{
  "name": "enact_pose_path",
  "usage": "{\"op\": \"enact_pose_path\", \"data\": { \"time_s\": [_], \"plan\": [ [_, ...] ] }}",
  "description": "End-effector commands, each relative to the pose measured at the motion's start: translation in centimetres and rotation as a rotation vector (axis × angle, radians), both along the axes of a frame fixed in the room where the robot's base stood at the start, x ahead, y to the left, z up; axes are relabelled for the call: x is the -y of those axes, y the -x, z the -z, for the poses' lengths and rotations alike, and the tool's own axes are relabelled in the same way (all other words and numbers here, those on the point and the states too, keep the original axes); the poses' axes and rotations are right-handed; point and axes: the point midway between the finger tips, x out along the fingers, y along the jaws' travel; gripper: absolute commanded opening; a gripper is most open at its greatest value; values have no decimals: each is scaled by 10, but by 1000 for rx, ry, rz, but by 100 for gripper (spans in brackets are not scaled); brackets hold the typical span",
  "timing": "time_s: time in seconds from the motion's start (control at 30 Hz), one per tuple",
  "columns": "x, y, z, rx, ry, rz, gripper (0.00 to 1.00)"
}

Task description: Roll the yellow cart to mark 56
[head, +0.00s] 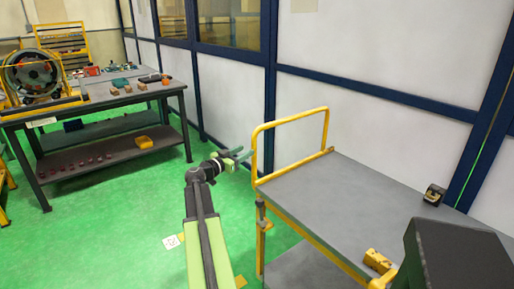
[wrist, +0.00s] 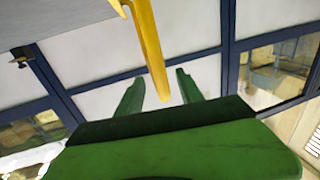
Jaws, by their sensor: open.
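The yellow cart has a grey top (head: 345,205) and a yellow tube handle (head: 290,120) standing at its far left end. My gripper (head: 238,156) is open, just left of the handle's near upright. In the wrist view the open fingers (wrist: 160,88) point toward a yellow handle bar (wrist: 148,45), which reaches down into the gap between them. I cannot tell whether they touch it. A white floor card (head: 171,242) lies left of my arm; its number is too small to read. Mark 56 cannot be made out.
A dark workbench (head: 100,95) with parts and a lower shelf stands at the back left. A blue-framed wall (head: 375,60) runs close behind the cart. The cart carries a small dark device (head: 434,195) and a yellow block (head: 378,262). Green floor (head: 110,220) is clear at left.

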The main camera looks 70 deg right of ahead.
Motion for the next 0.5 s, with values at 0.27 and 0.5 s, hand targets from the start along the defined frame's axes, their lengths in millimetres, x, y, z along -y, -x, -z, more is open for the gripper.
{"op": "enact_pose_path", "data": {
  "time_s": [0.27, 0.5],
  "plan": [
    [64, 24, 0, 0, -1, 2, 44],
    [86, 34, 0, 0, -1, 1, 44]
  ]
}}
